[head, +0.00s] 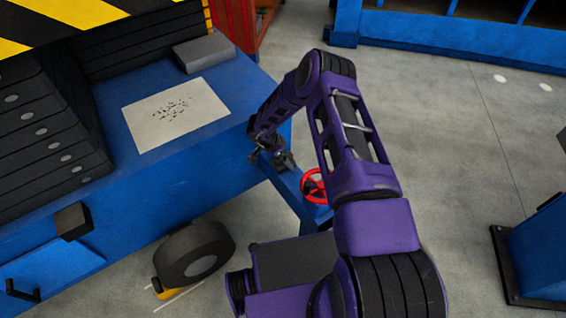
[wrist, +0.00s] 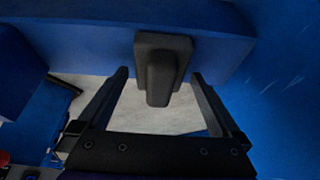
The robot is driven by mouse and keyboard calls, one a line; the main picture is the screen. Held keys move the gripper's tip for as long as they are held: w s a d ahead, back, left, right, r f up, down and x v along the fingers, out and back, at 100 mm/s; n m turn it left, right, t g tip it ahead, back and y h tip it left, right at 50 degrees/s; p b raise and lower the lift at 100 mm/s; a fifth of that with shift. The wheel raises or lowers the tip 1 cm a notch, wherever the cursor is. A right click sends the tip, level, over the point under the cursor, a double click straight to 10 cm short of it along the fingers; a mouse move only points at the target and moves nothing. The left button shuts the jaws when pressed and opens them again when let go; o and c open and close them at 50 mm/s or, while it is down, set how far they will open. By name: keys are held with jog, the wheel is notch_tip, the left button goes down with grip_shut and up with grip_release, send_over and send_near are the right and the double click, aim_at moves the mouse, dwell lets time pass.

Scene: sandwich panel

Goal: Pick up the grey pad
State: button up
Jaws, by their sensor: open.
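A flat grey block (head: 204,52), which looks like the grey pad, lies on the blue machine top near its far edge in the head view. My gripper (head: 278,158) is low beside the machine's right side, well apart from that block. In the wrist view my gripper (wrist: 160,75) is open. A dark grey block with a rounded raised part (wrist: 162,65) shows between its two fingers, against a blue surface. Whether the fingers touch it, and whether it is the pad, I cannot tell.
A pale speckled sheet (head: 175,113) lies on the blue machine top (head: 160,160). A red handwheel (head: 315,186) is close by my gripper. A dark wheel (head: 195,254) stands on the floor in front. The grey floor at right (head: 450,130) is clear.

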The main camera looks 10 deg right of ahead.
jog(key=c, duration=1.3)
jog(key=shift+r, duration=0.15)
notch_tip(320, 180, up, 10)
jog(key=shift+f+p, duration=0.15)
jog(key=shift+p, duration=0.8)
